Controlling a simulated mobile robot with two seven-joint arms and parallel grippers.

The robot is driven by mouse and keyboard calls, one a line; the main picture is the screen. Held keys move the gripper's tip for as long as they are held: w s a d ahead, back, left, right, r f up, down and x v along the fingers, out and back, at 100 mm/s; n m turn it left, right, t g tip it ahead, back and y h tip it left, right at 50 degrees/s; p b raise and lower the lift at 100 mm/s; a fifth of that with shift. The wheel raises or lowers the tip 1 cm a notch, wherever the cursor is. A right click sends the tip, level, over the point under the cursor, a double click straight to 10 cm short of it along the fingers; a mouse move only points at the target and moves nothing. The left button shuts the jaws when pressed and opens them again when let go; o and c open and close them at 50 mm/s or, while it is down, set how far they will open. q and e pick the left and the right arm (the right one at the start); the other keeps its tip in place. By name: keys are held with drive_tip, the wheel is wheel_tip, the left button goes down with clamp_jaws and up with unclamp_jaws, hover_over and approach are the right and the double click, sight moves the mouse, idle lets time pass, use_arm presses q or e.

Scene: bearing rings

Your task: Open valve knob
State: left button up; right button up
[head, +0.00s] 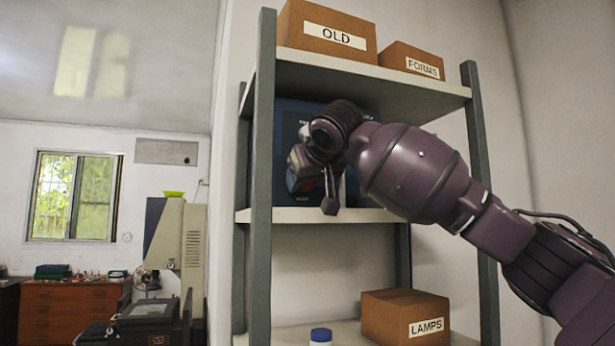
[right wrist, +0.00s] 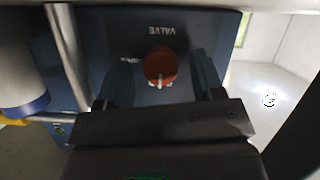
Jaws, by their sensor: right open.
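A blue panel box (head: 286,118) stands on the middle shelf in the head view, partly hidden by my right arm. In the right wrist view the blue panel (right wrist: 105,40) shows upside-down lettering reading VALVE. A round orange-red valve knob (right wrist: 160,64) with a pale mark at its lower edge sits below the lettering. My right gripper (right wrist: 163,78) is open, with one dark finger on each side of the knob and gaps between. In the head view the right gripper (head: 318,178) is in front of the panel. My left gripper is not in view.
Grey shelf posts (head: 262,180) stand at the sides, with a shelf board (head: 370,78) above the arm. Boxes marked OLD (head: 325,18), FORMS (head: 400,58) and LAMPS (head: 395,310) sit on other shelves. A white cylinder (right wrist: 18,75) and a metal rod (right wrist: 68,55) are beside the panel.

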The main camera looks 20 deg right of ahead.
drive_tip(key=shift+w+f, duration=0.1)
drive_tip(key=shift+w, duration=0.15)
drive_tip(key=c, duration=0.9)
